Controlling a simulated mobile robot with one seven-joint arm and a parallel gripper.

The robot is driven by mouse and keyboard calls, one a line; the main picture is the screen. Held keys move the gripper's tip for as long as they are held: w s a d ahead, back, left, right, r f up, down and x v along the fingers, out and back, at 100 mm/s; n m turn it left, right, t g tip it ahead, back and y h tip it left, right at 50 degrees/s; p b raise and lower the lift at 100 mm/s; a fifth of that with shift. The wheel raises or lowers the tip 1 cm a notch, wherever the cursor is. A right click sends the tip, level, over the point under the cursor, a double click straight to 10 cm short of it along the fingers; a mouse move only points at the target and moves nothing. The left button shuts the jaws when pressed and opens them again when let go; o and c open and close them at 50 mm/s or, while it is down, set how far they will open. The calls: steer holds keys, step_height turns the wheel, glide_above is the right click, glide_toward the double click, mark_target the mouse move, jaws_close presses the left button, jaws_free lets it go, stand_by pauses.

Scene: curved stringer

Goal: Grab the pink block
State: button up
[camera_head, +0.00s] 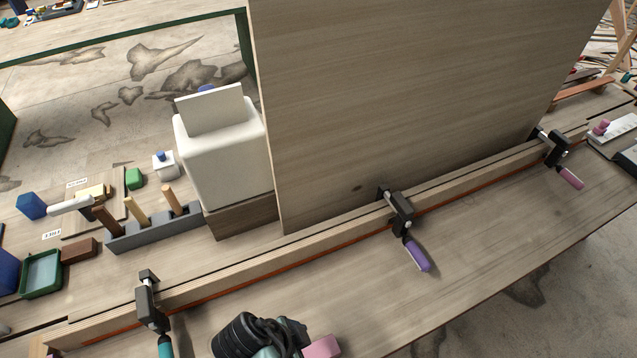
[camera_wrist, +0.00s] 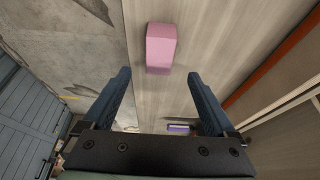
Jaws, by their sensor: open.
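The pink block (camera_wrist: 160,47) lies on the wooden bench top in the wrist view, ahead of my gripper (camera_wrist: 158,75) and about in line with the gap between its two blue fingers. The fingers are apart with nothing between them. In the head view the pink block (camera_head: 322,347) shows at the bottom edge, partly cut off, just right of my dark gripper (camera_head: 290,335). The fingertips are hard to make out there. I cannot tell the exact height of the gripper above the bench.
A long curved wooden strip is held by clamps with teal (camera_head: 165,346), purple (camera_head: 417,255) and pink (camera_head: 570,178) handles. A tall wooden panel (camera_head: 400,90) stands behind it. The bench's front edge (camera_head: 480,300) is near the block. Bare bench lies right of the block.

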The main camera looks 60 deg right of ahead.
mark_target(318, 352)
steer(key=shift+a+p+x, duration=0.15)
steer(key=shift+p+x, duration=0.2)
steer(key=shift+x, duration=1.85)
steer(key=shift+a+p+x, duration=0.2)
steer(key=shift+p+x, duration=0.1)
steer(key=shift+x, duration=1.85)
steer(key=shift+w+f, duration=0.1)
steer(key=shift+f, duration=0.05)
jaws_close()
